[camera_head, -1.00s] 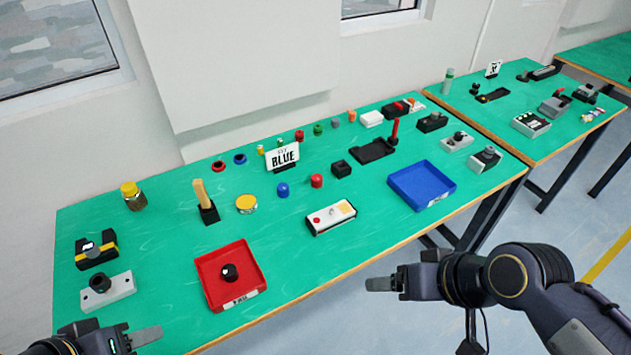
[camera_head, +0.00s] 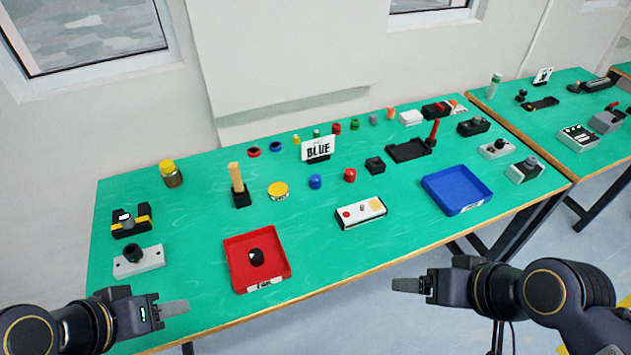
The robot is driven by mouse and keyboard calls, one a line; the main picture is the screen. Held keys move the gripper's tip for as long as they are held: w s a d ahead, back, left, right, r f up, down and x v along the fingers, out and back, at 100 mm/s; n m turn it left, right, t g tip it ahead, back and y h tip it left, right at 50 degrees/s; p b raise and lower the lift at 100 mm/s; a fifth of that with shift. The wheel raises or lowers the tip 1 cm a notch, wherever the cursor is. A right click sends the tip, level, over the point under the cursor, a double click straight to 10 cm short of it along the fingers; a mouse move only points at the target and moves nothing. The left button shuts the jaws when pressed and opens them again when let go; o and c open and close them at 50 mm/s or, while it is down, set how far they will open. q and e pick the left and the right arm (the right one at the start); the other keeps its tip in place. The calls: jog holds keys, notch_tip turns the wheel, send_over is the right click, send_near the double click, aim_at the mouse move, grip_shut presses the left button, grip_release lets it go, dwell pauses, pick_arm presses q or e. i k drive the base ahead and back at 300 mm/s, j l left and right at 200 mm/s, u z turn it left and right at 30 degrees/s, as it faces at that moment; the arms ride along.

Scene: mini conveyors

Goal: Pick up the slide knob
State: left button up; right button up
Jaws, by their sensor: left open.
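I cannot tell for sure which part is the slide knob. A small black knob (camera_head: 256,257) sits inside the red tray (camera_head: 233,245) at the front left of the green table. Another dark knob (camera_head: 133,252) stands on a grey base (camera_head: 152,262), and a black-and-yellow device (camera_head: 132,222) is behind it. My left gripper (camera_head: 178,309) is open and empty at the table's front left edge, in front of and left of the red tray. My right gripper (camera_head: 402,284) is beyond the table's front edge, seen edge-on, touching nothing visible.
A blue tray (camera_head: 485,197) is at the right. The surface between the grey base and red tray is clear.

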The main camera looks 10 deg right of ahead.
aim_at(314, 179)
jog(key=i+l+u, duration=0.15)
jog(key=u, duration=0.35)
jog(key=i+l+u, duration=0.15)
jog(key=u, duration=0.35)
